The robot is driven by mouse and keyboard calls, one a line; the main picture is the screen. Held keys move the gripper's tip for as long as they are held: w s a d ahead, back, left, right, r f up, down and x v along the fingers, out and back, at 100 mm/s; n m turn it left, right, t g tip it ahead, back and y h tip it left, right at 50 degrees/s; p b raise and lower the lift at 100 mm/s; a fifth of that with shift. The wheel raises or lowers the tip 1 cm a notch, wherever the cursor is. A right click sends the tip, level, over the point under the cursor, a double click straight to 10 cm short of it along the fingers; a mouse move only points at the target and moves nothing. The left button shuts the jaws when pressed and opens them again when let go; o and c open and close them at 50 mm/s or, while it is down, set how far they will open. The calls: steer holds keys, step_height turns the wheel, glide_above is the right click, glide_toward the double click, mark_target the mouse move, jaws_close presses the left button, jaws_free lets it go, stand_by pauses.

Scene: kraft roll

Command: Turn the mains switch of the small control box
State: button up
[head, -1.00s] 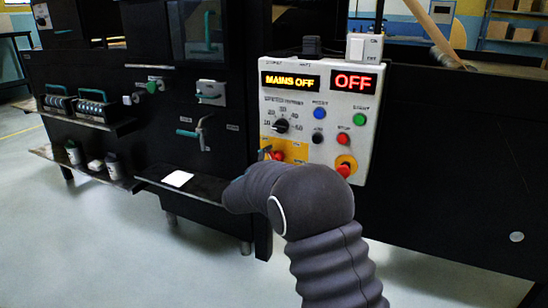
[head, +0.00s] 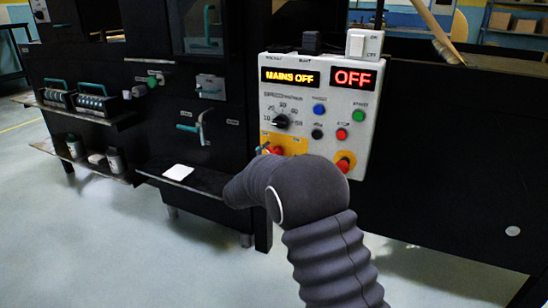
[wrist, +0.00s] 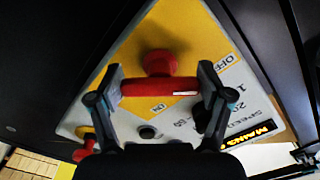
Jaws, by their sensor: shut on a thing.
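The small control box (head: 345,105) is a pale panel with lit displays reading "MAINS OFF" and "OFF". Its red mains switch (head: 277,151) sits on a yellow plate at the lower left, partly hidden by my arm. In the wrist view the switch's red bar handle (wrist: 150,87) lies crosswise between my fingertips, with "OFF" printed to its right and "ON" just below. My gripper (wrist: 162,86) is shut on the ends of this handle. In the head view only a bit of a teal finger shows beside the switch.
A red emergency button (head: 344,164) on yellow is at the box's lower right, close to my arm. A dark selector knob (head: 281,121) and several coloured buttons are above. A ledge with a white sheet (head: 178,172) is left of my arm.

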steer(key=o, duration=1.1)
steer(key=shift+s, duration=0.1)
steer(key=v, duration=1.2)
